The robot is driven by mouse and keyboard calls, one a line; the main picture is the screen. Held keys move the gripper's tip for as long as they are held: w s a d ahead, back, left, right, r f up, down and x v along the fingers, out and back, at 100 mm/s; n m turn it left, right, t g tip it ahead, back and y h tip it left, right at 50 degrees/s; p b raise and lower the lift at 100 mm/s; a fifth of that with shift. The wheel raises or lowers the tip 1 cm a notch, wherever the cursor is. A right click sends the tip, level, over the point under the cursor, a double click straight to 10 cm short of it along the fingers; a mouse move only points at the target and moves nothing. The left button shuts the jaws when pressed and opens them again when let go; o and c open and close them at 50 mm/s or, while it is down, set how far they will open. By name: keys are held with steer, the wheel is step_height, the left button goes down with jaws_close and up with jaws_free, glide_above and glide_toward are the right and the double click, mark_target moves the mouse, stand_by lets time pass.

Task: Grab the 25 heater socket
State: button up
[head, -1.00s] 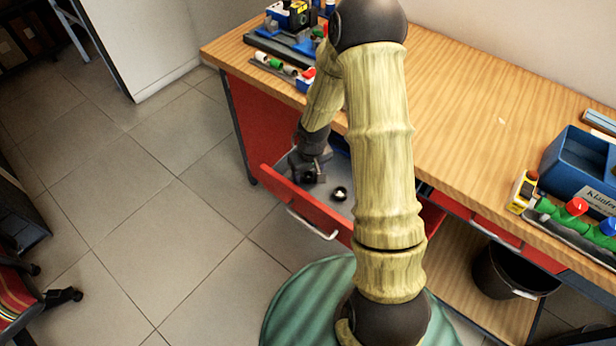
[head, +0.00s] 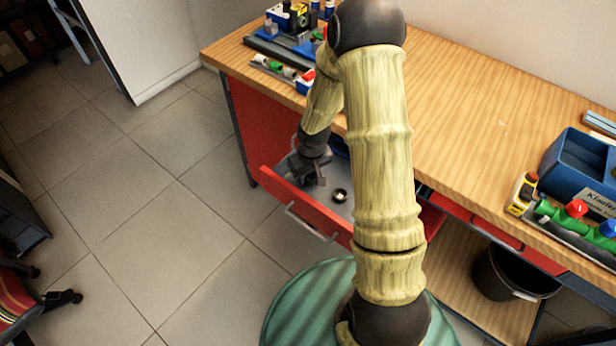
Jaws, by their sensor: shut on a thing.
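The red-fronted drawer (head: 322,229) under the workbench is pulled open. My gripper (head: 312,180) points down into its left part and is shut on a small dark piece, which looks like a heater socket. The fingers hide most of that piece, and I cannot read a size on it. A second dark round socket (head: 340,195) with a lighter centre lies on the drawer floor, just right of my gripper and apart from it.
The wooden bench top (head: 480,120) is above the drawer. A blue box (head: 578,170) and green fittings (head: 560,214) stand at its right, with tools at the far left end. A black bin (head: 510,275) is below. My arm hides part of the drawer.

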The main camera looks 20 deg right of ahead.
mark_target(308, 178)
steer(key=shift+r, duration=0.1)
step_height(308, 178, up, 10)
steer(key=p, duration=0.1)
steer(key=shift+p, duration=0.35)
stand_by(0.3)
